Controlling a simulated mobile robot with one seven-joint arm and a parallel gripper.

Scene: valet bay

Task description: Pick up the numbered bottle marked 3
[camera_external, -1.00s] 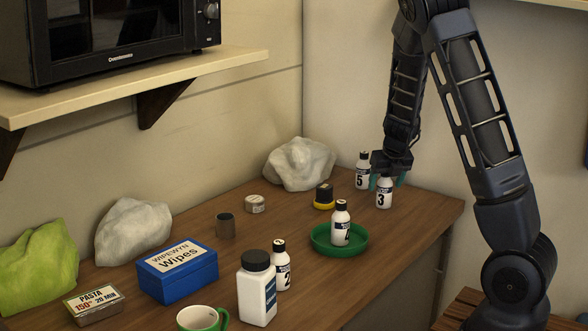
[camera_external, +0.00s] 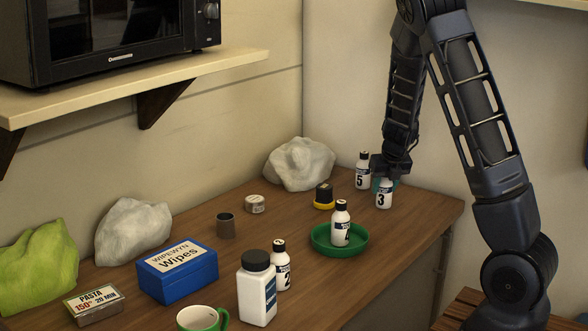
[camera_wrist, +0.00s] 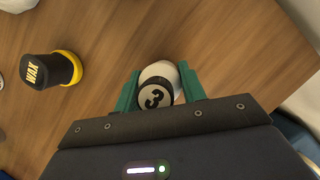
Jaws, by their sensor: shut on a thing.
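The white bottle marked 3 (camera_external: 384,196) stands upright near the right end of the wooden bench. My gripper (camera_external: 384,182) comes down on it from above, with its teal fingers on the bottle's upper part. In the wrist view, the bottle's dark cap with a 3 on a white disc (camera_wrist: 154,97) lies between the two teal fingers of my gripper (camera_wrist: 160,92), which are shut on it. The bottle appears to rest on the bench.
The bottle marked 5 (camera_external: 362,172) stands just left of my gripper. A yellow-and-black wax tin (camera_external: 324,197) and a green tray (camera_external: 318,247) holding another bottle (camera_external: 340,225) are nearby. The bottle marked 2 (camera_external: 282,268) stands farther front. The bench's right edge is close.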

